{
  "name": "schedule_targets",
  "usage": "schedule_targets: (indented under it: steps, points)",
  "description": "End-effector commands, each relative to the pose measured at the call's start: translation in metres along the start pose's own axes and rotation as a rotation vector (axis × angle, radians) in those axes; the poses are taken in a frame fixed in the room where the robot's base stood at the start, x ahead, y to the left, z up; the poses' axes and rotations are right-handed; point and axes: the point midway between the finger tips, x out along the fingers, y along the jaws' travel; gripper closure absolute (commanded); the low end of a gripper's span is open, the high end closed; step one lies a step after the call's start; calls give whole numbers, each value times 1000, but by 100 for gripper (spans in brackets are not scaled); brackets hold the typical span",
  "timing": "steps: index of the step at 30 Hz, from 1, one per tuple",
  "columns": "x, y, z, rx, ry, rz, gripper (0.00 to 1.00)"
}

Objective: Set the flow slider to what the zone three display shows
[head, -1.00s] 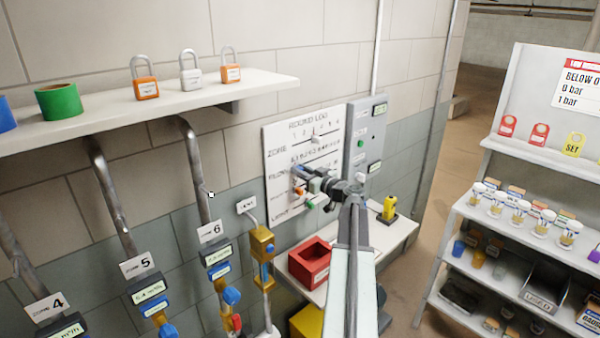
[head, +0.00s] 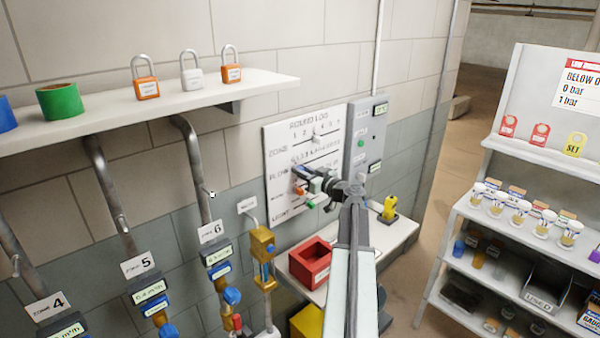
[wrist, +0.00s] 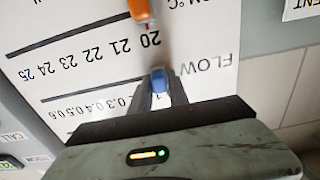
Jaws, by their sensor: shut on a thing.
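The white round log board (head: 280,140) hangs on the wall in the head view, with rows of printed scales. The flow slider's blue knob (wrist: 158,82) is between my gripper's fingertips (wrist: 160,92) in the wrist view, where the board appears upside down. My gripper is shut on this knob. It sits near the low end of the flow scale, beside the 0.3 mark; the fingers hide the mark under it. In the head view my gripper (head: 303,180) covers part of that row. The zone three display is not in view; stations labelled 4, 5 and 6 are.
An orange slider (wrist: 139,9) stands near 20 on the °C row. A green slider (head: 311,206) is lower on the board. A grey panel (head: 368,140) adjoins the board. A red bin (head: 310,262) and a yellow tool (head: 389,209) are on the ledge below.

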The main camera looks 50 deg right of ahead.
Motion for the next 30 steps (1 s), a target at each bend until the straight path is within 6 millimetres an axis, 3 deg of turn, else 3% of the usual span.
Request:
schedule_targets:
  steps: [17,30]
  points:
    - [0,5,0,-1,-1,1,100]
    - [0,91,0,-1,-1,3,100]
